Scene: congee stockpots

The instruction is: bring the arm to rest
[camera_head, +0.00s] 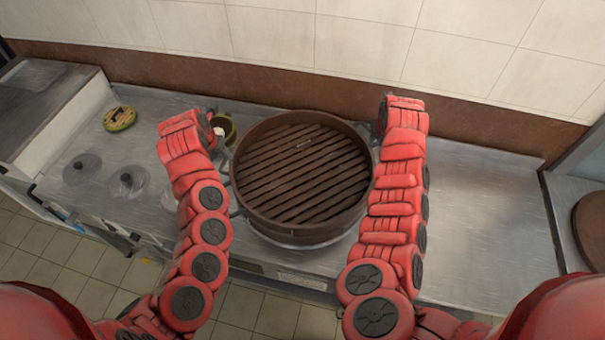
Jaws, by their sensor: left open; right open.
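I see nothing held in either gripper.
A large round brown vessel with a slatted top (300,170) stands between my arms. Two round lids (82,168) (127,182) are set in the steel counter (480,220) at left. A green-rimmed round item (119,118) lies behind them. The counter's right part is clear; a tiled wall (340,40) closes the back.

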